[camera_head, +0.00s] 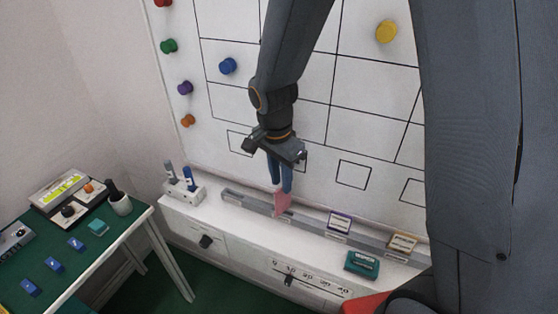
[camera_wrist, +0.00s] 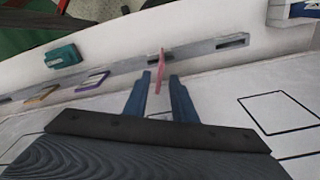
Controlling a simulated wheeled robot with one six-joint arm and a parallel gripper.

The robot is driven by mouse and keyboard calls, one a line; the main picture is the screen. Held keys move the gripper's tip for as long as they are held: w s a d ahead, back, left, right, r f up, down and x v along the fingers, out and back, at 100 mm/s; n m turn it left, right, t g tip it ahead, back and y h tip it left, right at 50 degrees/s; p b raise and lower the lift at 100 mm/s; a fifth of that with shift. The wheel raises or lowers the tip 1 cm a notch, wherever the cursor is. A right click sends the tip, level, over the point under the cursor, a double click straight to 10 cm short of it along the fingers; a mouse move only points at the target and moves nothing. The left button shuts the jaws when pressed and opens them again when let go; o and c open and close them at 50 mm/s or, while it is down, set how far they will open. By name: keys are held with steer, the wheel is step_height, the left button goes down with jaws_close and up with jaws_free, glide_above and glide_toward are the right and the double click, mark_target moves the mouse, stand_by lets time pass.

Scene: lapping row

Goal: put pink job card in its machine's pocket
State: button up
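The pink job card (camera_head: 283,203) stands at the long grey rail (camera_head: 246,202) on the white ledge. In the wrist view the card (camera_wrist: 162,62) shows nearly edge-on, its top end close between my fingertips. My gripper (camera_head: 281,187) points down at it. In the wrist view my gripper (camera_wrist: 160,78) has its two blue fingers apart, with a gap on each side of the card. The card's lower end overlaps the rail; how deep it sits in a slot I cannot tell. An empty slot (camera_wrist: 232,41) shows beside it.
A purple-framed card (camera_head: 339,222) and a tan card (camera_head: 402,243) stand along the rail. A teal box (camera_head: 362,264) sits on the ledge in front. A holder with markers (camera_head: 184,190) is at the ledge's left. A green table (camera_head: 130,219) stands at left.

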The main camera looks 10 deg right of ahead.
step_height(320, 180, up, 9)
steer(key=b, duration=0.2)
steer(key=s+d+f+n, duration=0.6)
steer(key=s+d+n, duration=0.3)
steer(key=n, duration=0.2)
steer(key=shift+d+t+y, duration=0.25)
steer(key=shift+t+y, duration=0.15)
steer(key=o, duration=0.5)
steer(key=shift+f, duration=0.15)
steer(key=c, duration=0.3)
steer(key=shift+a, duration=0.15)
